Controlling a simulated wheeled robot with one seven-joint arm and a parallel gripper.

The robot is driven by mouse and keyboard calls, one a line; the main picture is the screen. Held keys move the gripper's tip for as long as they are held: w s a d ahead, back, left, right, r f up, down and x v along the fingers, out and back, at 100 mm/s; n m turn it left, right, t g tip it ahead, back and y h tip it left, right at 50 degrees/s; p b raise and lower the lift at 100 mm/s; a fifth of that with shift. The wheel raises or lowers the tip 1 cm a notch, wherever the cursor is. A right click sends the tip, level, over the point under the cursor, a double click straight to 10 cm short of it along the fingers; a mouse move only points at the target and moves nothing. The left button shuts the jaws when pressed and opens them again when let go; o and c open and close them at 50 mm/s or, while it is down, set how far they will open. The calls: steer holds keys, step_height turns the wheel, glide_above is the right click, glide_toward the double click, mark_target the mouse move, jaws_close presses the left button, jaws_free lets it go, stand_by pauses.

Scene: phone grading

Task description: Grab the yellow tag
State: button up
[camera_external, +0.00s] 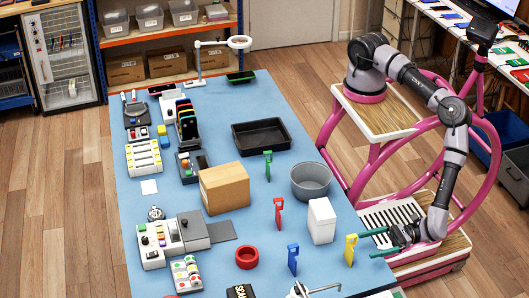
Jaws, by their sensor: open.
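The yellow tag (350,249) stands upright on the blue table near its right edge, close to the front. My gripper (372,243) is beside it on the right, at the table's edge. Its two green fingers are spread apart and point left toward the tag. The fingers are open and empty. The upper finger's tip is close to the tag; whether it touches cannot be told from this view.
A blue tag (292,259) and a red tag (278,213) stand to the left. A white box (321,220) is just behind the yellow tag. A grey bowl (311,182), a cardboard box (224,188) and a green tag (268,165) are farther back. A red ring (247,257) lies left.

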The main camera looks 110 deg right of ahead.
mark_target(349, 250)
steer(key=shift+f+n, duration=0.3)
steer(key=shift+f, duration=0.15)
steer(key=shift+w, duration=0.25)
steer(key=w, duration=0.4)
steer(key=shift+w+d+f, duration=0.1)
steer(key=shift+w+d, duration=0.05)
steer(key=shift+w, duration=0.15)
steer(key=w, duration=0.5)
steer(key=shift+w+d+f, duration=0.1)
steer(key=shift+w+d, duration=0.05)
steer(key=shift+d, duration=0.25)
steer(key=c, duration=1.4)
